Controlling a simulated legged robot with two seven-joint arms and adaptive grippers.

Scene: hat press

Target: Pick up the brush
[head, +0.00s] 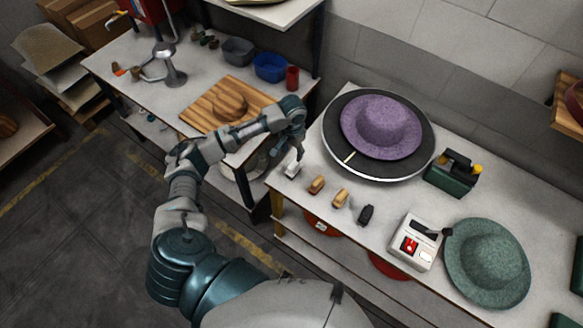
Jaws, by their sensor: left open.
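Several small brush-like items lie in a row along the front edge of the right-hand table. Two are wooden brushes (316,185), the second a little further right (340,198), and one is a dark brush (366,214). A small pale item (292,169) lies at the left end of the row; I cannot tell if it is a brush. My left gripper (291,152) is open, pointing down just above or beside the pale item, left of the wooden brushes. Contact cannot be made out. My right gripper is out of view.
On the same table (300,205) are a purple hat (383,125) on a round dark plate (334,149), a green box (452,176), a white control box (415,243) and a green hat (488,262). A second table (112,68) with bins stands at left.

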